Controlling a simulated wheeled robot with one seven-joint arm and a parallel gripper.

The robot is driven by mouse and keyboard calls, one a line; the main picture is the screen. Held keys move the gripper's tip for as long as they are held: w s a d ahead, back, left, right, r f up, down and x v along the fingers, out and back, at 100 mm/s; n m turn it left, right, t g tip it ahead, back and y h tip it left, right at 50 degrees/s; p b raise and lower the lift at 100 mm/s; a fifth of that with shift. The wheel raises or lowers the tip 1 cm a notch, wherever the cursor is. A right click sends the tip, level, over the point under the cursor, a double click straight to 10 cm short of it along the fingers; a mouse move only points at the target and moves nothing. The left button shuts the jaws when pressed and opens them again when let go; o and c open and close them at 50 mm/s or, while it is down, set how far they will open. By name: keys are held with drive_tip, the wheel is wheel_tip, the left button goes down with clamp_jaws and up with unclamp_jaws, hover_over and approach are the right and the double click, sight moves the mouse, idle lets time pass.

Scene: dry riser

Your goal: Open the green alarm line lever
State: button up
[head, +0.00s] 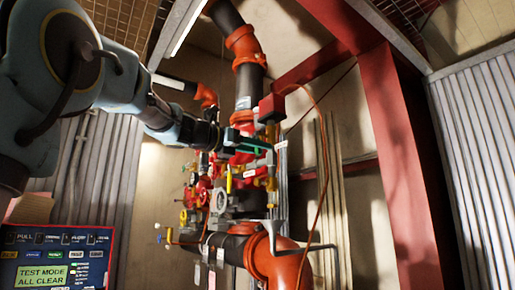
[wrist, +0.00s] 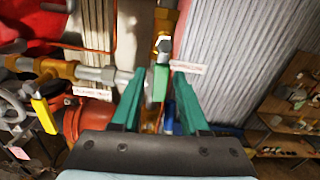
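The green lever (wrist: 160,84) shows in the wrist view, hanging below a brass valve (wrist: 163,24) with a grey nut. My gripper (wrist: 161,76) has two teal fingers, open, one on each side of the lever in the picture. The left finger looks close to the lever, with a wider gap on the right. I cannot tell how deep the lever sits between them or whether either finger touches it. In the head view, my gripper (head: 262,146) reaches from the left to the upper part of the valve cluster. The green lever cannot be made out clearly there.
A yellow lever (wrist: 44,115) hangs from brass piping at the left, near an orange-red pipe flange (wrist: 88,120). A white label (wrist: 188,67) is beside the right finger. A red steel column (head: 400,160) and a sign panel (head: 55,256) flank the riser.

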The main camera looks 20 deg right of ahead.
clamp_jaws()
idle(0.3)
drive_tip(key=shift+w+f+m+b, duration=0.1)
drive_tip(key=shift+w+m+b, duration=0.05)
drive_tip(key=shift+m+b, duration=0.35)
drive_tip(key=shift+o, duration=0.7)
unclamp_jaws()
